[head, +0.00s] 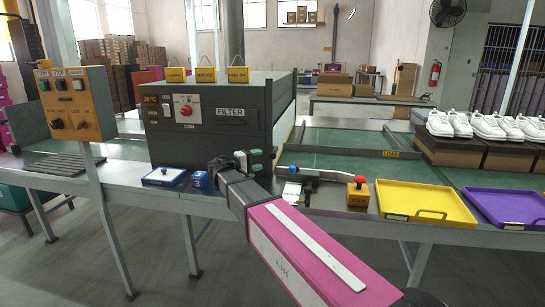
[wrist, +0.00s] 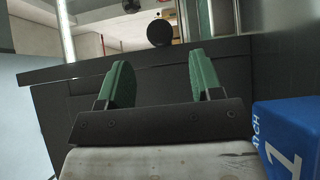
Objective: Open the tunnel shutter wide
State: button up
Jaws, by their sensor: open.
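The tunnel is a dark grey box (head: 210,125) on the bench in the head view, with a FILTER label and a red knob on its front. I cannot clearly make out its shutter in the head view. My gripper (head: 262,160) is at the box's lower right front corner, at the end of my pink arm. In the wrist view my gripper (wrist: 160,85) is open, its two green fingers apart with nothing held between them. Beyond them is a dark panel (wrist: 150,100), and a round black knob-like thing (wrist: 160,33) shows above its upper edge; I cannot tell whether it belongs to the shutter.
White shoes (head: 488,127) stand right.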

aim_at(270, 156)
jog(key=x, duration=0.8)
grip_shut()
jog(key=shift+r, duration=0.1)
